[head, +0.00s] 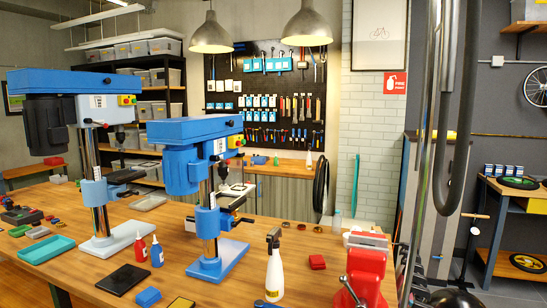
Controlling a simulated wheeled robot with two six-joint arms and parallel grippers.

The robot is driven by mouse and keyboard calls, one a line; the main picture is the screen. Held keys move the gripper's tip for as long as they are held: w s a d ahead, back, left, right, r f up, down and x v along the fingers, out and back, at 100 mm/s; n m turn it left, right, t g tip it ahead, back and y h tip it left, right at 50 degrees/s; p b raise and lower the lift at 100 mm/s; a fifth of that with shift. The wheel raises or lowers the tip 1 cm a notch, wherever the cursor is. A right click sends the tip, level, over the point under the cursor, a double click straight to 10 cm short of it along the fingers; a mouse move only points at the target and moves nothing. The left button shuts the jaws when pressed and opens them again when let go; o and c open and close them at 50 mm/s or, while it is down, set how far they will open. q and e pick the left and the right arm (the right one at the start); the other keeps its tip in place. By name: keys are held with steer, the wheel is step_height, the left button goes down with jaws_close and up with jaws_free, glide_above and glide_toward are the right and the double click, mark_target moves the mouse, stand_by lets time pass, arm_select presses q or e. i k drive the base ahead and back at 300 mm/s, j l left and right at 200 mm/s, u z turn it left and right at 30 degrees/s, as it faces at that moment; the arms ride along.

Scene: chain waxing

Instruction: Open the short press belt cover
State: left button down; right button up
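The short press (205,222) is a blue drill press on the wooden workbench, right of a taller one. Its belt cover (195,128) is the blue housing on top of the head, above the blue motor body (182,172). The cover looks shut, lying level with no visible gap. A white front panel and a red knob show at the head's right side. Neither of my grippers is in view.
The tall press (98,165) stands to the left. On the bench (190,290) are red and blue bottles (157,252), a black tablet (122,279), a white spray bottle (274,270), a red vise (366,270) and a green tray (46,249). Lamps (211,36) hang above.

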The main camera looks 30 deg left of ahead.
mark_target(182, 128)
steer(key=u, duration=1.45)
